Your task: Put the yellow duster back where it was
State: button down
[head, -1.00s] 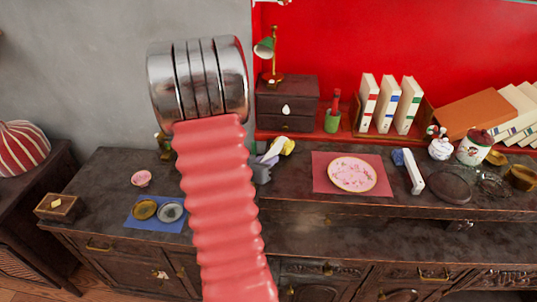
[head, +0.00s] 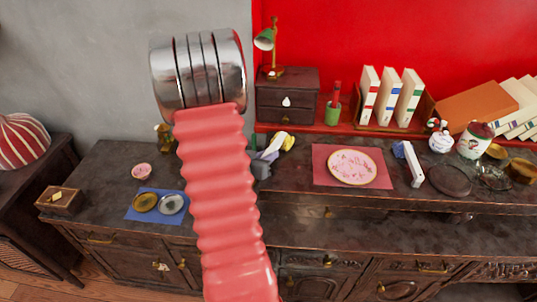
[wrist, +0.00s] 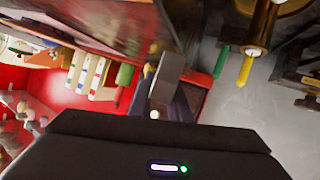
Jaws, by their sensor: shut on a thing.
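My gripper (head: 263,163) is over the dark sideboard, just right of my red bellows arm in the head view. It is shut on the yellow duster (head: 287,142), whose yellow and pale parts show just beyond the fingers. The grip itself is small and partly hidden. In the wrist view my gripper (wrist: 158,100) points away from the camera, and a greyish block shows between its dark fingers; the duster's yellow part is not clear there. I cannot tell whether the duster touches the surface.
A dark drawer box (head: 287,98) and a green cup (head: 332,113) stand behind. To the right are a pink plate (head: 352,166) on a red mat (head: 322,176) and a blue-and-white item (head: 412,165). A blue mat (head: 133,212) with small dishes lies left of my arm.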

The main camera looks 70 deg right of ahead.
jog(key=shift+f, duration=0.25)
jog(key=c, duration=1.6)
grip_release()
jog(key=shift+a, duration=0.1)
jog(key=shift+v, duration=3.65)
jog(key=shift+w, duration=0.15)
